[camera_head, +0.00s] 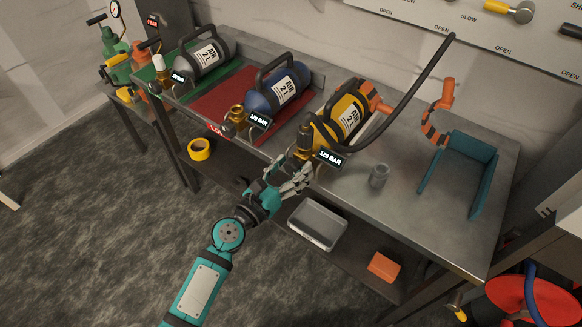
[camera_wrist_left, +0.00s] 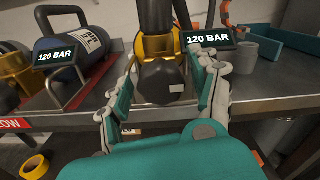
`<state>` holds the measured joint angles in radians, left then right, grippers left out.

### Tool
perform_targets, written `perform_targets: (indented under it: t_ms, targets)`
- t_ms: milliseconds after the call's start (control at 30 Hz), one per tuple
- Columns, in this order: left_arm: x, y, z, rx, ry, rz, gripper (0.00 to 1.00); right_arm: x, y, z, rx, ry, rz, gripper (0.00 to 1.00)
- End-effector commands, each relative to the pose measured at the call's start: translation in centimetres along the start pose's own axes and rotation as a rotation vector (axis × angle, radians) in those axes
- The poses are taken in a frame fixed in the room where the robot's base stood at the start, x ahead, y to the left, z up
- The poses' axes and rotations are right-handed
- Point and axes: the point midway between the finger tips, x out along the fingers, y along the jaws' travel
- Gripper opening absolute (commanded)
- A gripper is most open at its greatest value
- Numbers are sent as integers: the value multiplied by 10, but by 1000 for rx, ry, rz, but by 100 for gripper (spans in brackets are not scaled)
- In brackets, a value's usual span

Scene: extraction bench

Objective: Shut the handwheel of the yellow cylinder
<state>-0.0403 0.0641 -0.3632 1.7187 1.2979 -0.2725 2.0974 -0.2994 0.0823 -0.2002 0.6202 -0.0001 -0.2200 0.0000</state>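The yellow cylinder (camera_head: 350,112), labelled AIR 2 L, lies on the metal bench with its valve end toward me. A sign reading 120 BAR (camera_head: 330,158) stands beside its valve; it also shows in the left wrist view (camera_wrist_left: 208,37). In the left wrist view, the rounded dark handwheel (camera_wrist_left: 163,84) faces me in front of the yellow valve fitting (camera_wrist_left: 156,47). My left gripper (camera_head: 297,178) is at the bench's front edge by this valve. Its two fingers (camera_wrist_left: 165,92) stand apart on either side of the handwheel, with small gaps visible. My right gripper is not in view.
A blue cylinder (camera_head: 277,87) on a red mat and a grey cylinder (camera_head: 206,55) lie to the left. A grey cup (camera_head: 379,175) and teal holder (camera_head: 463,160) stand right. A lower shelf holds a tray (camera_head: 318,222).

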Motion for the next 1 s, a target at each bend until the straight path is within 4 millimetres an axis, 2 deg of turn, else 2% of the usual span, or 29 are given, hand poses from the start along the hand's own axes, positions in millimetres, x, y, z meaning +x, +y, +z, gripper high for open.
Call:
perform_targets:
  t_ms: [33, 367, 667, 1000]
  targets:
    - [0, 0, 0, 0, 0, 0, 54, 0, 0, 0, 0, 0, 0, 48]
    - [0, 0, 0, 0, 0, 0, 12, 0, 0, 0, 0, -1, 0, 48]
    - [0, 0, 0, 40, 0, 0, 12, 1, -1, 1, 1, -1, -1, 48]
    - [0, -1, -1, 264, 1, -1, 12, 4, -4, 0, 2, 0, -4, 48]
